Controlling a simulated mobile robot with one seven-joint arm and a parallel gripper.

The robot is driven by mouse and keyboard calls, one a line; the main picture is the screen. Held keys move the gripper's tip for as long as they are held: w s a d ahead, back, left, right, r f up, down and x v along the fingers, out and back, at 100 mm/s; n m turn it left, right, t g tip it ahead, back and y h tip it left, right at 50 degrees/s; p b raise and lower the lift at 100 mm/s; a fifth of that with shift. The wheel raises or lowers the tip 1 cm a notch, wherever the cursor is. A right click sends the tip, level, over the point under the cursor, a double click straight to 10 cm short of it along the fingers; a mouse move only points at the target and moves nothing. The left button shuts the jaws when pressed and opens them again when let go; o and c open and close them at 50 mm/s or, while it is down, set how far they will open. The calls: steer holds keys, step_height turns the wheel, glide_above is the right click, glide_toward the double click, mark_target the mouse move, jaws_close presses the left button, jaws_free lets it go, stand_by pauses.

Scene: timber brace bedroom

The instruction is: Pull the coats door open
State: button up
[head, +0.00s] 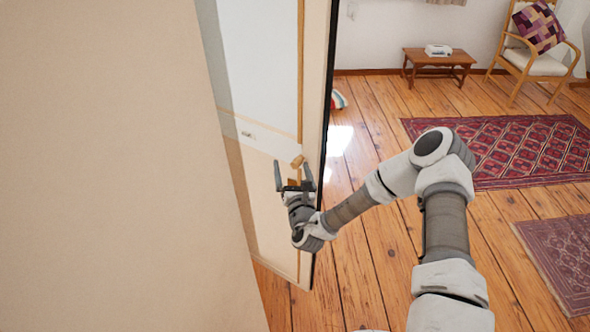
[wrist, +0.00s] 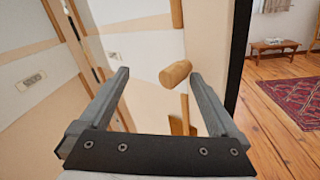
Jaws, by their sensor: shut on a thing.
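The tall pale door front (head: 265,70) is in the head view, white above and cream below, with a small label plate (head: 247,134) whose writing I cannot read. A round wooden handle (head: 297,162) stands out from it. In the wrist view the handle (wrist: 176,74) lies between my fingertips, nearer the right finger. I cannot tell from these views how far the door stands open.
A large beige panel (head: 120,170) fills the left of the head view. A dark upright edge (head: 328,110) borders the front on its right. The plank floor (head: 370,250) right of it is open, with red rugs (head: 500,148), a low table (head: 438,59) and an armchair (head: 535,62) farther off.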

steer(key=shift+s+a+y, duration=0.3)
steer(key=shift+s+a, duration=0.05)
steer(key=shift+a, duration=0.2)
steer(key=b+v, duration=0.3)
steer(key=v, duration=1.4)
steer(key=shift+d, duration=0.35)
